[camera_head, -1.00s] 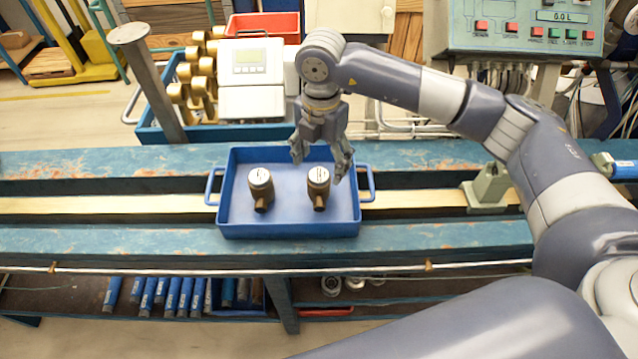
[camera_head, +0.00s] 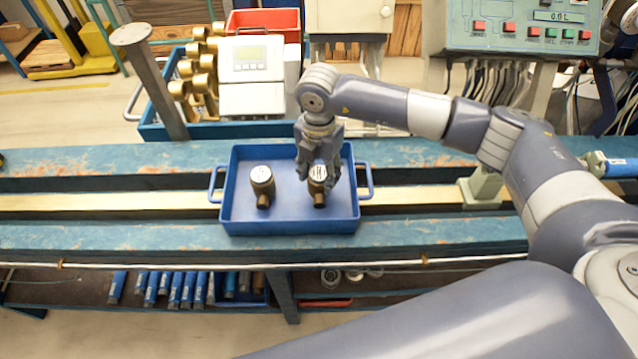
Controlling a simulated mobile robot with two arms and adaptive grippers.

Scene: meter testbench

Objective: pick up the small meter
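Two small bronze meters with pale round tops stand in a blue tray (camera_head: 290,222) on the bench. The left meter (camera_head: 262,183) stands free. The right meter (camera_head: 319,190) is partly hidden by my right gripper (camera_head: 319,178), which points down over it from behind. Its fingers are at either side of this meter's top. Whether they press on the meter is not clear. The right meter still stands in the tray. My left gripper is not in view.
The tray has raised walls and side handles. Behind the bench stand a larger box (camera_head: 180,130) with brass meters, a white device with a display (camera_head: 250,75), and a red bin (camera_head: 262,20). A control panel (camera_head: 520,28) is at the upper right.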

